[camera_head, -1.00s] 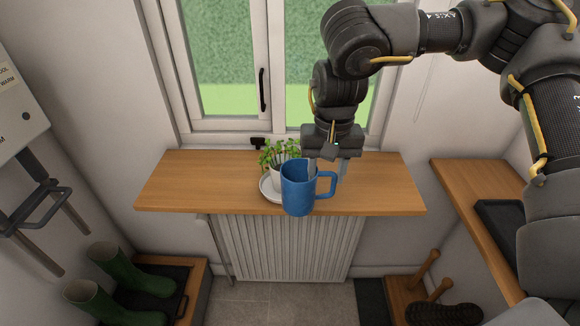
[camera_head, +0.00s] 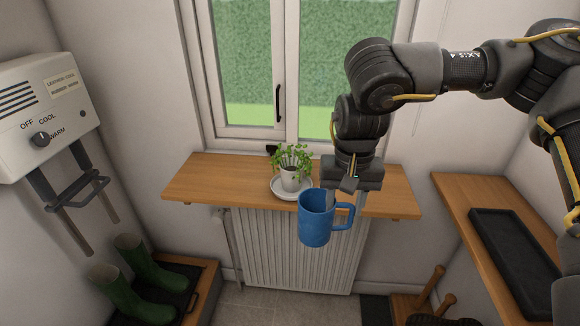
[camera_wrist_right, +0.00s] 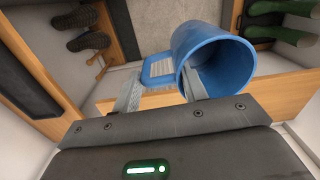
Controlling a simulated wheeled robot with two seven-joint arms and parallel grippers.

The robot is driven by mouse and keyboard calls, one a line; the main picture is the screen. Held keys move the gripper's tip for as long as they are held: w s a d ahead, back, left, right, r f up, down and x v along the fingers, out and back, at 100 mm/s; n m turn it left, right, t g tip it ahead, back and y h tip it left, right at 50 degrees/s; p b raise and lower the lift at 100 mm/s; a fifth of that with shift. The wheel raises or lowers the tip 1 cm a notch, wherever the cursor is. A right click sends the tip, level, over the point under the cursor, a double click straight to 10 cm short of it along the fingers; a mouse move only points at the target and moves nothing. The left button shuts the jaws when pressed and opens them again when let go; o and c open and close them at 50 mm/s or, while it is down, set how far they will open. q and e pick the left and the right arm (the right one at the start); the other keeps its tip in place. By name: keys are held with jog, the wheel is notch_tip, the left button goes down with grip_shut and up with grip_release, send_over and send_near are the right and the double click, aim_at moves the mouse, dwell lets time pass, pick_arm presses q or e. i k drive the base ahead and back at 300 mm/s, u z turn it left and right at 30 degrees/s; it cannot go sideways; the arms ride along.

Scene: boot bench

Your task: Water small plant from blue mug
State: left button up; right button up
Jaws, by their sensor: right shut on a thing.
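The blue mug (camera_head: 314,222) is held by my right gripper (camera_head: 346,200), and hangs roughly upright in front of the shelf edge, before the radiator. In the right wrist view the mug (camera_wrist_right: 226,60) shows its open mouth; one finger reaches at its rim and the other is on the handle side. Whether water is inside cannot be told. The small plant (camera_head: 291,160), green and leafy in a white pot, stands on a white saucer (camera_head: 279,194) on the wooden shelf (camera_head: 225,180). The mug is apart from it, to its right and nearer me. My left gripper is out of view.
A window (camera_head: 245,75) stands behind the shelf and a radiator (camera_head: 270,250) below it. A boot dryer unit (camera_head: 45,110) hangs on the left wall, above green boots (camera_head: 140,270). A bench with a black tray (camera_head: 510,250) is at right. The shelf's left part is clear.

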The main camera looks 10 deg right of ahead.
aim_at(291, 169)
jog(key=u, duration=1.3)
jog(key=i, duration=1.15)
jog(key=z, duration=1.35)
